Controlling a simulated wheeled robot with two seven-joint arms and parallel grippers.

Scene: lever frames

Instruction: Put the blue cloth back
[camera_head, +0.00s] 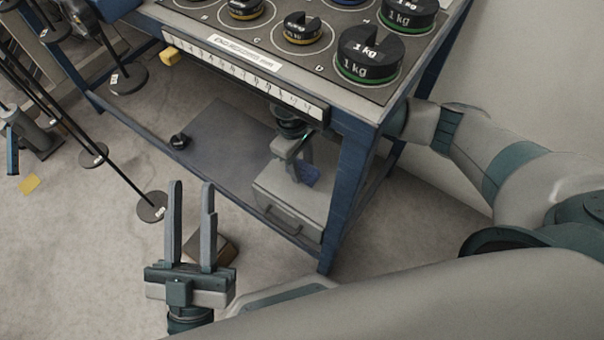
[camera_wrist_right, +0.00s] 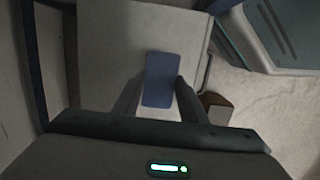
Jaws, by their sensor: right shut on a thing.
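The blue cloth (camera_head: 309,174) is a small flat blue piece below the table's top, near a grey box (camera_head: 270,198). My right gripper (camera_head: 301,160) reaches in under the table top from the right and is shut on the cloth. In the right wrist view the cloth (camera_wrist_right: 161,78) shows between the two fingertips of my right gripper (camera_wrist_right: 160,90), over the pale top of the box (camera_wrist_right: 110,40). I cannot tell whether the cloth touches the box.
The blue-framed table (camera_head: 348,190) carries several black weights (camera_head: 370,55) on its top. A table leg stands just right of the grey box. A small black weight (camera_head: 180,141) lies on the lower shelf (camera_head: 220,135). A brown block (camera_head: 228,246) is behind my left gripper.

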